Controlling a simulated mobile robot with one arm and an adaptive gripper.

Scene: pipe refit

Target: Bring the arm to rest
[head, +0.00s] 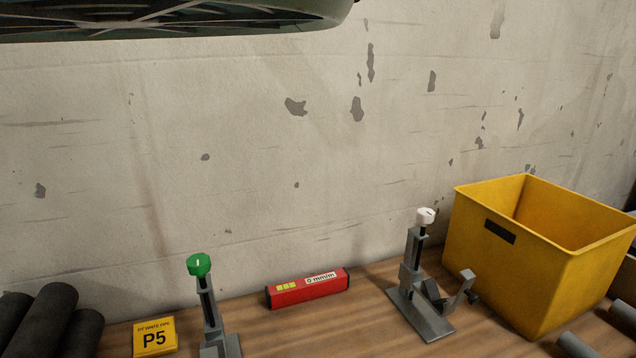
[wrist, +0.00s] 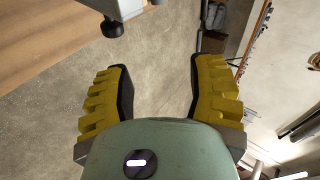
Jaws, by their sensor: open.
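My gripper (wrist: 158,92) shows in the wrist view with its two yellow, dark-padded fingers spread wide apart. It is open and nothing is between the fingers; grey floor shows behind them. My gripper is not seen in the head view. A dark green-grey body crosses the top left of the head view; I cannot tell which part it is.
A bench edge (wrist: 50,35) shows in the wrist view.

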